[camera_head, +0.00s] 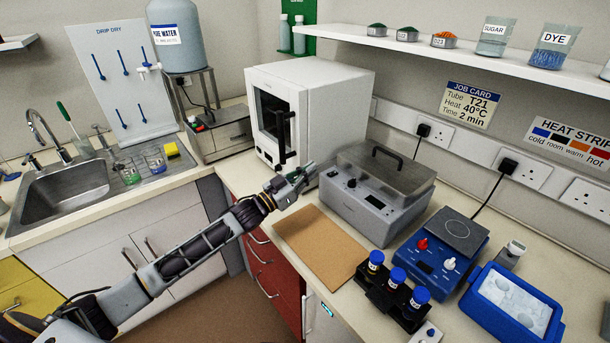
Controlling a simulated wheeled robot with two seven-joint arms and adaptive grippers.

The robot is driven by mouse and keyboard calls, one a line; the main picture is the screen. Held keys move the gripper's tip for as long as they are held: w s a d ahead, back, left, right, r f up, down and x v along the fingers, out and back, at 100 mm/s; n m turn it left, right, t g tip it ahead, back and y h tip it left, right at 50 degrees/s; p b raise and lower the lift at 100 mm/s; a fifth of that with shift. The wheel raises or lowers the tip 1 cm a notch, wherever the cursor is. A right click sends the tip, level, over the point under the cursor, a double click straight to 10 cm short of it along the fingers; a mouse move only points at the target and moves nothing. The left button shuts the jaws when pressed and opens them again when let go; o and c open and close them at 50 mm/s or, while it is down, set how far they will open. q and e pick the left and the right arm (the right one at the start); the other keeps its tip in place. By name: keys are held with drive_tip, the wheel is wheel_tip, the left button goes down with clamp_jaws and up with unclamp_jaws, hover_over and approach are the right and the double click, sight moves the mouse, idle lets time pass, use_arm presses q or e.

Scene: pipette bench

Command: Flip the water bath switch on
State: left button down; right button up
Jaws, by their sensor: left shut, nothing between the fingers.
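The water bath (370,200) is a grey box with a lid and a black handle, standing on the counter at the centre right. Its front face carries a dark knob and a small switch; I cannot tell which way the switch is set. My left gripper (306,174) is shut and empty, close to the bath's upper left front edge. It is in front of the white oven's lower right side. I cannot tell whether the fingertips touch the bath. My right gripper is not in view.
A brown board (322,246) lies in front of the bath. A blue hotplate stirrer (442,258), a rack of blue-capped tubes (392,290) and a blue ice tray (512,305) stand to the right. A white oven (325,95) is behind the gripper. A shelf overhangs the back.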

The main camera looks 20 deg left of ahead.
use_arm(q)
drive_tip(key=r+p, duration=0.1)
drive_tip(key=r, duration=0.1)
hover_over(333, 174)
drive_tip(key=s+a, duration=0.2)
drive_tip(key=shift+s+a+f+p, duration=0.1)
drive_tip(key=shift+s+f+p, duration=0.05)
drive_tip(key=shift+f, duration=1)
drive_tip(key=shift+s+f+p, duration=0.1)
drive_tip(key=shift+f+p, duration=0.05)
drive_tip(key=shift+f, duration=0.95)
drive_tip(key=shift+f, duration=0.1)
